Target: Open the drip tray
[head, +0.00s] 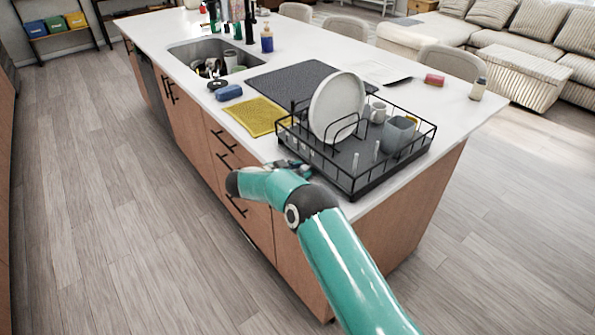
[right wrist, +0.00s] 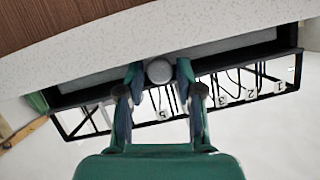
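The black wire dish rack (head: 433,140) stands at the near end of the island counter. The grey drip tray (right wrist: 235,50) lies in the rack's base, and its front shows in the right wrist view. A round grey knob (right wrist: 159,71) sits on that front. In the head view my right gripper (head: 292,167) is at the rack's near-left edge, partly hidden by my own arm. My left gripper is not in view.
The rack holds a white plate (head: 337,105), a mug (head: 378,112) and a grey cup (head: 398,134). A yellow mat (head: 256,116), a blue sponge (head: 229,92) and a dark mat (head: 293,80) lie beyond it. Drawer handles (head: 237,206) stick out below the counter. The floor at left is clear.

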